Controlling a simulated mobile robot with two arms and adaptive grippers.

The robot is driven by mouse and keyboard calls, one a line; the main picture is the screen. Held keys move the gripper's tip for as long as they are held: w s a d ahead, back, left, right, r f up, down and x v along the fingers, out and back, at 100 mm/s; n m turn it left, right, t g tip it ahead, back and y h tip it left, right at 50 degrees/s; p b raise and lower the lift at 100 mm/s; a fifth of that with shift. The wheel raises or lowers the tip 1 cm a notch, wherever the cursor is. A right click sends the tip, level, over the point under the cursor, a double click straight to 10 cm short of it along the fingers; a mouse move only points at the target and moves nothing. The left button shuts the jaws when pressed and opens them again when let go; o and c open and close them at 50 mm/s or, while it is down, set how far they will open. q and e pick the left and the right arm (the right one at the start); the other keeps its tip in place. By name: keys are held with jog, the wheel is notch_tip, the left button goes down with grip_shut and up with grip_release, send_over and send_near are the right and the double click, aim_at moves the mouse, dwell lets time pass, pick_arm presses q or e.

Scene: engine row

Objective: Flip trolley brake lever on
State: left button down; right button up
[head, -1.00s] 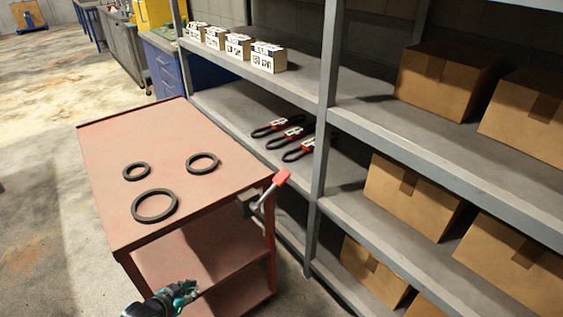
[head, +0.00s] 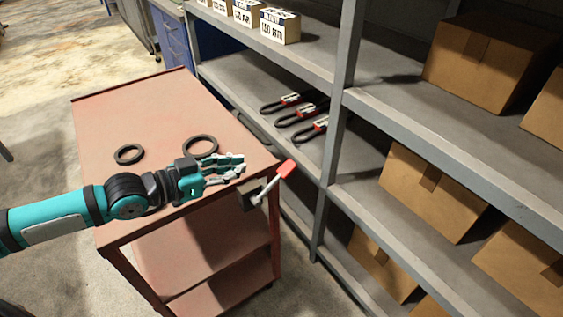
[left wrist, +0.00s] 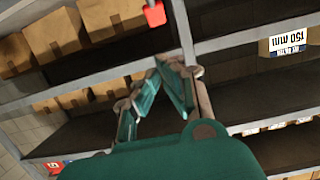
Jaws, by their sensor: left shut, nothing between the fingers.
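The trolley (head: 125,115) is reddish, with a flat top and lower shelves. Its brake lever (head: 268,187) is a grey rod with a red grip (head: 287,169), mounted at the near right corner and tilted up to the right. The red grip (left wrist: 154,13) also shows at the top edge of the left wrist view. My left gripper (head: 240,165), teal and dark, is shut and empty above the trolley's near edge. Its fingertips point right, a short way left of the red grip, apparently apart from it. My right gripper is not in view.
Two dark rings (head: 129,162) show on the trolley top; my left arm covers the place of a third. A grey shelf rack (head: 345,110) stands close on the right, with cardboard boxes (head: 490,60), white labelled boxes (head: 279,27) and belts.

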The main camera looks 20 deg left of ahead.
pick_arm(q)
jog(key=shift+s, duration=0.15)
jog(key=p, duration=0.1)
send_over(280, 178)
notch_tip(280, 178, down, 4)
jog(key=shift+f, duration=0.8)
